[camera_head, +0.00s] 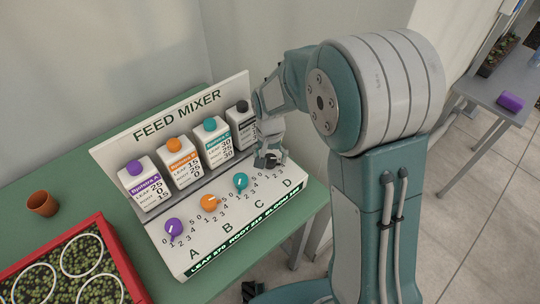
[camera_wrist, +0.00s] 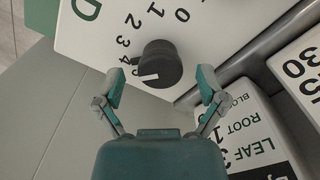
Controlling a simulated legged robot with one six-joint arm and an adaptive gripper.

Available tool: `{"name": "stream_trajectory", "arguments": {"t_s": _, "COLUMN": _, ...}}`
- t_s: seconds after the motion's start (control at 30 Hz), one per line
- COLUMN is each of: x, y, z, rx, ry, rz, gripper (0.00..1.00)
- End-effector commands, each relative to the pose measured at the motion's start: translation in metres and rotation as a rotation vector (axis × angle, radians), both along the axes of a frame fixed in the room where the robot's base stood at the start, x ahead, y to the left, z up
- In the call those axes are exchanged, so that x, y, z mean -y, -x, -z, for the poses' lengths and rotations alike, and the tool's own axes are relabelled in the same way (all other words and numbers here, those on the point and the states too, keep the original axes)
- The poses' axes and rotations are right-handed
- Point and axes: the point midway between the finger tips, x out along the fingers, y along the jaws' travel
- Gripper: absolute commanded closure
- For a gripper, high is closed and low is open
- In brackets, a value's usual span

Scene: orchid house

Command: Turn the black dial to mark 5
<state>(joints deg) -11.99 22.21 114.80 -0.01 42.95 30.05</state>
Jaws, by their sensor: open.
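The black dial (camera_wrist: 160,62) is round, with a white pointer line on its face. It sits on the white panel (camera_wrist: 95,38) above the letter D, beside printed marks. The pointer faces the lower left in the wrist view, close to the marks 4 and 5; the exact mark is hard to read. My gripper (camera_wrist: 158,88) is open, with one finger on either side of the dial and the dial just beyond the fingertips. I see no clear contact. In the head view my gripper (camera_head: 268,158) is over the D dial and largely hides it.
Purple (camera_head: 173,229), orange (camera_head: 209,203) and teal (camera_head: 240,181) dials stand in a row left of my gripper. Labelled bottles stand behind, including the black-capped bottle (camera_head: 242,107) close to my arm. A red tray (camera_head: 118,262) and brown pot (camera_head: 42,203) are at left.

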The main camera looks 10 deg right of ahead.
Motion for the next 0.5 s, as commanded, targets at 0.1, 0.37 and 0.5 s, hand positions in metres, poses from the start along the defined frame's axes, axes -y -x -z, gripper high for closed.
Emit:
{"name": "stream_trajectory", "arguments": {"t_s": 0.1, "x": -0.0001, "y": 0.0001, "z": 0.0013, "rx": 0.0, "ry": 0.0, "rz": 0.0, "gripper": 0.09}}
{"name": "stream_trajectory", "arguments": {"t_s": 0.37, "x": 0.0005, "y": 0.0, "z": 0.001, "rx": 0.0, "ry": -0.001, "rz": 0.0, "gripper": 0.63}}
{"name": "stream_trajectory", "arguments": {"t_s": 0.5, "x": 0.0001, "y": -0.0002, "z": 0.0013, "rx": 0.0, "ry": 0.0, "rz": 0.0, "gripper": 0.92}}
